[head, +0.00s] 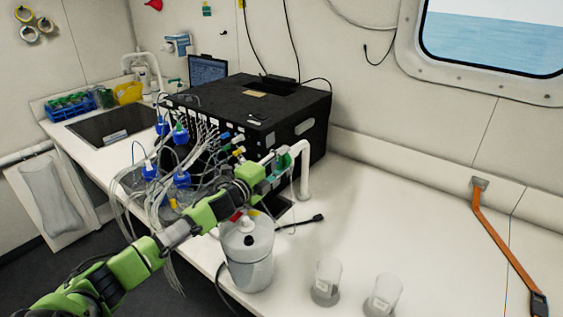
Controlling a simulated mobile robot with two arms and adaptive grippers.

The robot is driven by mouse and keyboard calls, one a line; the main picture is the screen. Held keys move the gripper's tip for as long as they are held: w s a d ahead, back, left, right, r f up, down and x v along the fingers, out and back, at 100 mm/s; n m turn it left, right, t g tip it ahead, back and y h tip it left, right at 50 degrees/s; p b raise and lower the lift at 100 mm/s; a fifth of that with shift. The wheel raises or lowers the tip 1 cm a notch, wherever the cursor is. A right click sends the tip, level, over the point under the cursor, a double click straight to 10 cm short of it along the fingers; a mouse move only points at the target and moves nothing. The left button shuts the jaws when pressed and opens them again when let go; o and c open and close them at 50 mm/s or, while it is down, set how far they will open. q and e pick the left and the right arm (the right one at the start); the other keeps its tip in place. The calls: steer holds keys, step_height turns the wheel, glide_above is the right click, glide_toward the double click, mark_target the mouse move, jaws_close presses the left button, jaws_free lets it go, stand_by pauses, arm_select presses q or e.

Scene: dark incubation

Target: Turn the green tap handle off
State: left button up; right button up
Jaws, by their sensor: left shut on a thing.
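A white curved tap (304,172) stands on the bench in front of the black box's right end. The green tap handle (285,160) shows as a small teal-green patch just left of the spout. My left gripper (276,165) reaches it from the left and is shut on it. The fingers and wrist hide most of the handle, so its exact angle cannot be told. My right gripper is out of view.
A large black box (290,100) with tubes and blue-capped bottles stands behind my arm.

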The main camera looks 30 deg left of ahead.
arm_select(q)
steer(key=o, duration=1.1)
steer(key=shift+o, duration=0.2)
